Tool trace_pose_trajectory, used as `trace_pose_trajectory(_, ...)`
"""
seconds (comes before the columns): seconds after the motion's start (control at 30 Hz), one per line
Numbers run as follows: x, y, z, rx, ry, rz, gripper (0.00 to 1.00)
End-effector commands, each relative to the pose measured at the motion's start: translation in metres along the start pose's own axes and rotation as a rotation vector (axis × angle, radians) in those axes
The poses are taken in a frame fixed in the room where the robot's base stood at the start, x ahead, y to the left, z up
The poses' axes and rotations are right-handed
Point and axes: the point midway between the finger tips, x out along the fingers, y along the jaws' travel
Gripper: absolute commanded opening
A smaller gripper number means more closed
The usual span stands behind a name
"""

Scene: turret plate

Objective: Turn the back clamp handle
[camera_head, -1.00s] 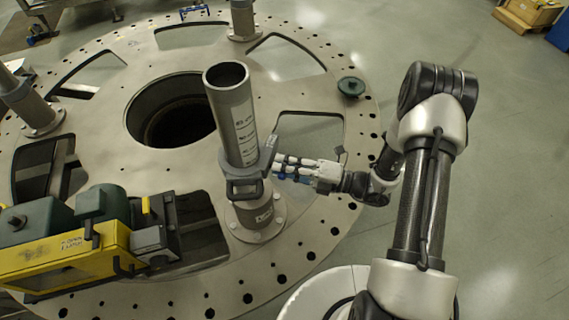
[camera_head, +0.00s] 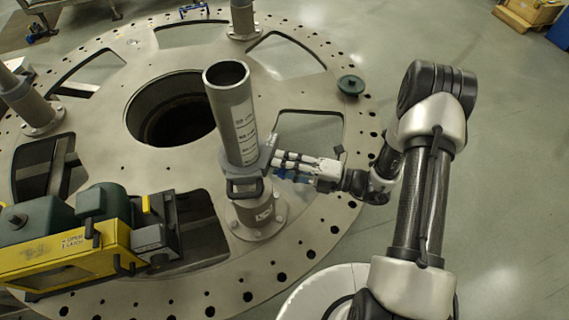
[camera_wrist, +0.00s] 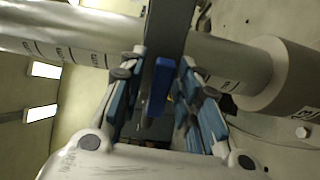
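A grey metal tube (camera_head: 231,110) stands tilted in a flanged post (camera_head: 258,212) on the turret plate. A dark clamp (camera_head: 244,186) sits around the tube's lower part, and its dark bar (camera_wrist: 172,25) crosses the tube in the wrist view. A short blue handle (camera_wrist: 158,87) shows on that bar. My gripper (camera_head: 280,166) is at the clamp's right side. In the wrist view its fingers (camera_wrist: 160,95) are spread on both sides of the blue handle, with visible gaps. Contact with the clamp cannot be made out in the head view.
The round turret plate (camera_head: 290,95) has large cut-outs and a central hole. A yellow and green machine (camera_head: 70,250) stands at the lower left. Other posts (camera_head: 243,20) stand farther back. A dark green disc (camera_head: 350,85) lies near the right rim.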

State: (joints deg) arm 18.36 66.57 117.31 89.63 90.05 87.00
Motion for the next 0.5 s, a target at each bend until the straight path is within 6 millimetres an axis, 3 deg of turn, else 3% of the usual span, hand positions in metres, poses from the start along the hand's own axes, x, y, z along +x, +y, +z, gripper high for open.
trace_pose_trajectory(0.33, -0.002, -0.001, 0.000, 0.000, 0.000, -0.001, 0.35)
trace_pose_trajectory(0.5, -0.020, -0.001, 0.001, -0.001, -0.005, -0.001, 0.35)
